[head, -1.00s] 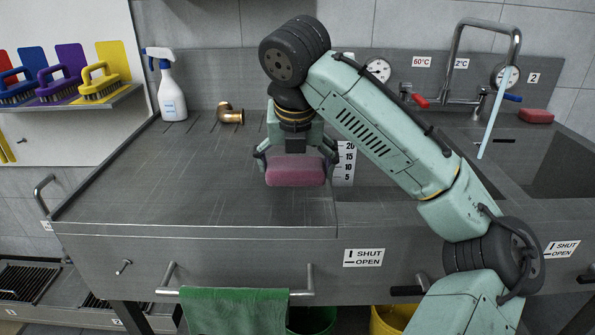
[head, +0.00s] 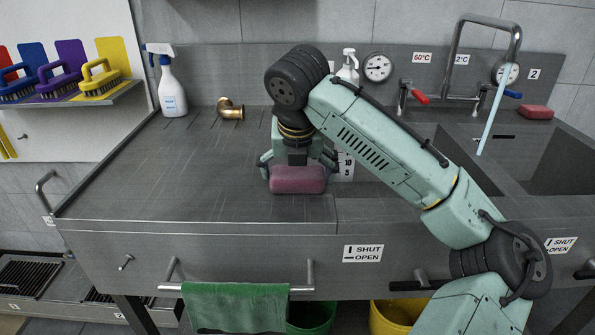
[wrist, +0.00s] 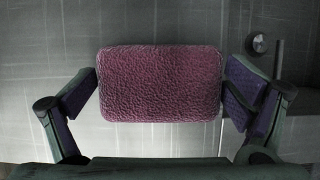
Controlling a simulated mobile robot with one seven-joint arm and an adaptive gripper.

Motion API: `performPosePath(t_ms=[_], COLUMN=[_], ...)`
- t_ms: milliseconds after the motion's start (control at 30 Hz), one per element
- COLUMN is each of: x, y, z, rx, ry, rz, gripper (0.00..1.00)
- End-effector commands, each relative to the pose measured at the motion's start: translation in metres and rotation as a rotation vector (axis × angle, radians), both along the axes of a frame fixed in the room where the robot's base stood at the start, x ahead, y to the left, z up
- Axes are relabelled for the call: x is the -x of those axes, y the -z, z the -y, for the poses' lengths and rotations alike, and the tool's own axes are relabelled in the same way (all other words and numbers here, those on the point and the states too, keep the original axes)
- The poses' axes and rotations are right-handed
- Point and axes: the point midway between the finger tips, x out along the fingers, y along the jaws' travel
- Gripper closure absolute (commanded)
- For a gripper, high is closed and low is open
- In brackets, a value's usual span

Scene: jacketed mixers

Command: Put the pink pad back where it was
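The pink pad (head: 297,180) is a rounded block at the middle of the grey worktop. It fills the middle of the wrist view (wrist: 160,83). My gripper (head: 298,168) points down over it, with one finger at each short end; in the wrist view the fingers (wrist: 160,88) meet the pad's left and right edges. The pad is held level, low over the worktop; I cannot tell whether its underside touches the surface. A second reddish-pink pad (head: 536,112) lies at the back right, beside the sink.
A spray bottle (head: 171,90), brass elbow (head: 230,109) and pump bottle (head: 348,67) are at the back. The sink (head: 560,165) and tap (head: 452,62) are right.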

Motion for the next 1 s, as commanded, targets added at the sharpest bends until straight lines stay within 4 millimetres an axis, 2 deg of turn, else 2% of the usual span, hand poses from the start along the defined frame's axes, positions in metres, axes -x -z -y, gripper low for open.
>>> performPosePath(t_ms=[333,467,567,800,1000], x=[0.0,0.002,0.008,0.029,0.042], y=[-0.001,-0.009,-0.024,-0.074,-0.103], z=[0.0,0.0,-0.001,0.0,0.001], rx=[0.0,0.0,0.0,0.001,0.001], ry=[0.0,0.0,-0.001,0.002,0.002], rz=[0.0,0.002,0.004,0.004,0.002], gripper=[0.0,0.0,0.0,0.0,0.0])
